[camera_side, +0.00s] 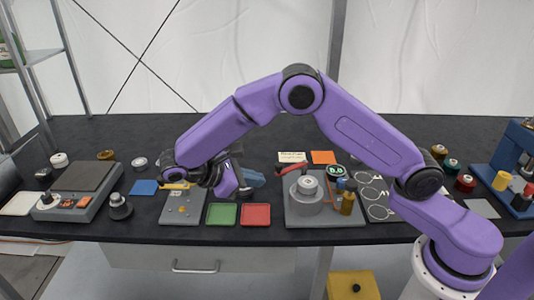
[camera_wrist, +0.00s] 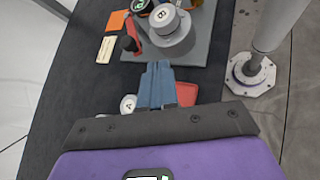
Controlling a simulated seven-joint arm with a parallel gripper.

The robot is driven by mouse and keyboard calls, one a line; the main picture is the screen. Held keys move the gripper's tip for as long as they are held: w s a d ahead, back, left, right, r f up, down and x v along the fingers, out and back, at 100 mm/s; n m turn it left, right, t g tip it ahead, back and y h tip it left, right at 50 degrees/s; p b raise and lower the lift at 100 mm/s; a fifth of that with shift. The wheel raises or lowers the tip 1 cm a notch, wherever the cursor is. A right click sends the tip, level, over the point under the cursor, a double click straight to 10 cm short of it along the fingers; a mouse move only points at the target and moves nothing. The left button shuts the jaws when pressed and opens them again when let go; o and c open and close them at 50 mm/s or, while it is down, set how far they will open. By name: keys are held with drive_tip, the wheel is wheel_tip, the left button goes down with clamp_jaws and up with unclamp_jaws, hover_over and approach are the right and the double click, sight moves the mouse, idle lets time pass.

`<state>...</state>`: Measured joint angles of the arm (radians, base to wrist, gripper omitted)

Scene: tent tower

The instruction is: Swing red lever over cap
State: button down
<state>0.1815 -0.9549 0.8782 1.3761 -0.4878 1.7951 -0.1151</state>
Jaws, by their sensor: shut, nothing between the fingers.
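The red lever (camera_side: 288,168) is at the back left corner of a grey fixture plate (camera_side: 331,219). In the wrist view the lever (camera_wrist: 132,32) shows red with a dark part near its end. The pale round cap (camera_side: 307,184) sits on top of a wide grey cylinder on that plate; it also shows in the wrist view (camera_wrist: 163,17). The lever is beside the cap, not over it. My gripper (camera_side: 253,178) is shut and empty, left of the lever and apart from it. In the wrist view its blue-grey fingers (camera_wrist: 157,72) point toward the plate.
Green (camera_side: 221,214) and red (camera_side: 256,215) trays lie left of the plate. A brass cylinder (camera_side: 348,201) and a small display (camera_side: 336,170) stand at its right. A cream card (camera_side: 291,157) and an orange square (camera_side: 323,157) lie behind. Another grey fixture (camera_side: 181,217) is below my wrist.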

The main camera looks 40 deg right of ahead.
drive_tip(key=w+d+r+m+g+y, duration=0.1)
drive_tip(key=w+d+r+m+y, duration=0.3)
drive_tip(key=w+r+m+y, duration=0.15)
drive_tip(key=w+d+r+m+g+y, duration=0.1)
drive_tip(key=w+d+r+m+y, duration=0.35)
drive_tip(key=w, duration=0.25)
drive_tip(key=s+d+f+n, duration=0.1)
drive_tip(key=s+f, duration=0.6)
drive_tip(key=f, duration=0.2)
drive_tip(key=shift+s+f, duration=0.15)
drive_tip(key=shift+f, duration=0.15)
drive_tip(key=shift+s, duration=0.1)
drive_tip(key=shift+s+a+n, duration=0.1)
drive_tip(key=shift+s+n, duration=0.1)
drive_tip(key=shift+n, duration=0.2)
